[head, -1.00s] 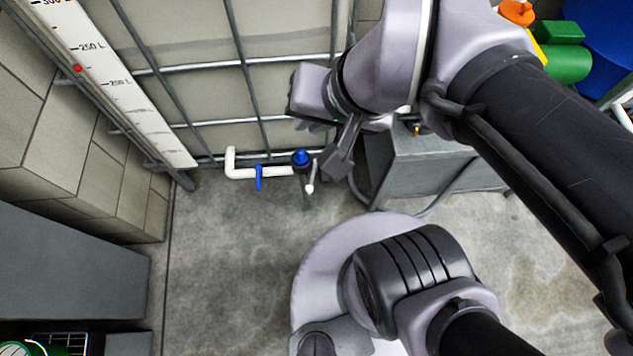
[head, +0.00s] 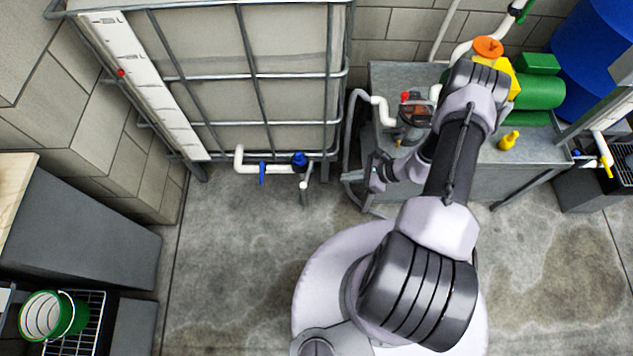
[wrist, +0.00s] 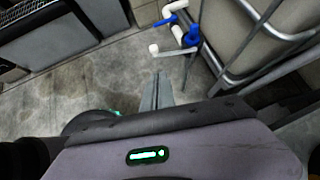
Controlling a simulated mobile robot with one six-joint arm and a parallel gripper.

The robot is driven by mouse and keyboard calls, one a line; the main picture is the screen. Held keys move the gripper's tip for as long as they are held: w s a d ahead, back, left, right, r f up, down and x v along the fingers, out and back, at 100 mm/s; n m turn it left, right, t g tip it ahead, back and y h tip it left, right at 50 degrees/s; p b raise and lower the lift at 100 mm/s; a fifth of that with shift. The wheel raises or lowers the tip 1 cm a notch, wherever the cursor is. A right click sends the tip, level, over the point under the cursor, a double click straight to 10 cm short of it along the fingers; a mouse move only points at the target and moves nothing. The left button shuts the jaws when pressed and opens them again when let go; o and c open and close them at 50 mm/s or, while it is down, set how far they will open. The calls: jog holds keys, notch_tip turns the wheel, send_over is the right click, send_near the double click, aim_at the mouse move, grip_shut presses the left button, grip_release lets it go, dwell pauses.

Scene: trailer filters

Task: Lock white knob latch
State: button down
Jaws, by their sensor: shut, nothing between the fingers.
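The white knob (wrist: 154,48) sits at the free end of a pale lever in the wrist view. The lever runs toward a valve with a blue cap (wrist: 192,37) on the white pipe. In the head view the knob (head: 304,185) shows small below the blue cap (head: 299,159), at the foot of the caged tank. I cannot tell whether the latch is locked. My gripper (head: 375,178) is shut and empty, to the right of the knob and apart from it, near the grey bench. Its closed fingers (wrist: 158,84) show in the wrist view.
The caged tank (head: 250,75) stands behind the white pipe (head: 255,168) with its blue handle (head: 262,173). A grey metal bench (head: 480,180) is at right, with a green pump (head: 540,90). Bare concrete floor lies in front of the tank.

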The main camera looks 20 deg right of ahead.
jog(key=shift+s+a+f+m, duration=0.15)
jog(key=shift+s+f+m, duration=0.1)
jog(key=shift+s+f, duration=0.3)
jog(key=shift+s+a+f+m, duration=0.1)
jog(key=shift+s+f+m, duration=0.2)
jog(key=shift+f, duration=0.4)
jog(key=w+a+r+b+x, duration=0.1)
jog(key=b+x, duration=0.3)
jog(key=x, duration=0.9)
jog(key=shift+a+r, duration=0.2)
jog(key=shift+r, duration=0.3)
jog(key=shift+w, duration=0.1)
